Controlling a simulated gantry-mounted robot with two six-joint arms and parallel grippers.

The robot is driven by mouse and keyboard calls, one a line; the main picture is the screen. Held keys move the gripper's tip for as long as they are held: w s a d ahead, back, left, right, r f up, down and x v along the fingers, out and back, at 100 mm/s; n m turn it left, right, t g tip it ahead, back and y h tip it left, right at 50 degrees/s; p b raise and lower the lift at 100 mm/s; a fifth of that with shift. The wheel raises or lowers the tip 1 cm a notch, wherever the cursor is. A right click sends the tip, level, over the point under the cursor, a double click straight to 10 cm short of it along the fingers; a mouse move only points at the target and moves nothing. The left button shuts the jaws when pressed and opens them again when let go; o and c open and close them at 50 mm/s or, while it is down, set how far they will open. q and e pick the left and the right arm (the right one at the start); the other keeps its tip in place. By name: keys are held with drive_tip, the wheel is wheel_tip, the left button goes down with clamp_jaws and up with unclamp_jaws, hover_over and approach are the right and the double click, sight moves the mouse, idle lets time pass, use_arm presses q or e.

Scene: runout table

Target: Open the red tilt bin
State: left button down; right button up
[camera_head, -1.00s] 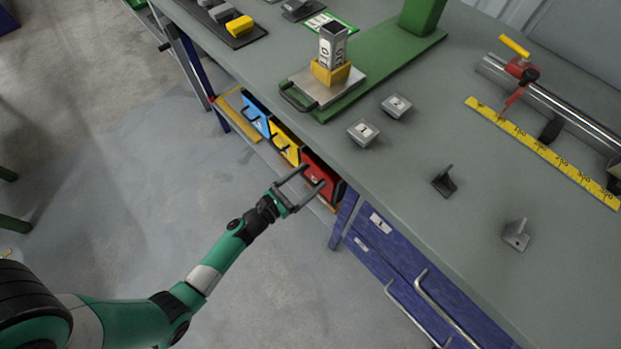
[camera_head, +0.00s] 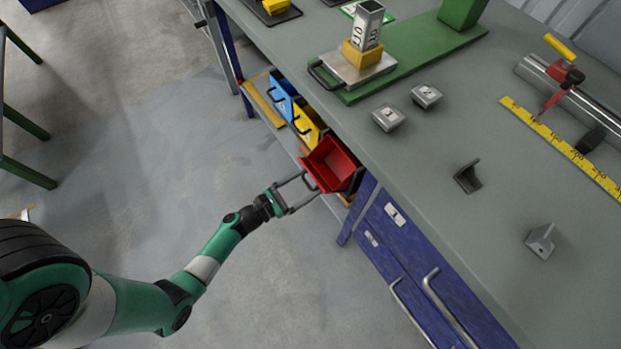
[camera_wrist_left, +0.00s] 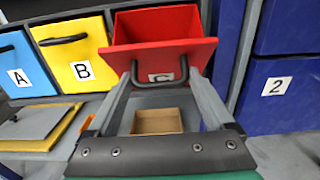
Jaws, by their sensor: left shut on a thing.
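The red tilt bin (camera_head: 328,166) is tipped forward out of its rack under the table's edge, and its hollow inside shows from above. In the left wrist view the red bin (camera_wrist_left: 160,50) has its front leaning toward me, with a dark handle and a label marked C partly hidden by the handle. My left gripper (camera_head: 303,192) is at the bin's front and is shut on its handle; its fingers (camera_wrist_left: 158,78) reach to the handle in the left wrist view. My right gripper is in neither view.
A yellow bin (camera_head: 307,125) marked B and a blue bin (camera_head: 282,98) marked A sit upright beside it. Blue drawers (camera_head: 400,235) with metal handles stand to the right. A cardboard box (camera_wrist_left: 158,121) lies beneath the red bin. The floor in front is clear.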

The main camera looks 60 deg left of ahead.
use_arm(q)
drive_tip(key=shift+s+f, duration=0.2)
drive_tip(key=shift+f, duration=0.45)
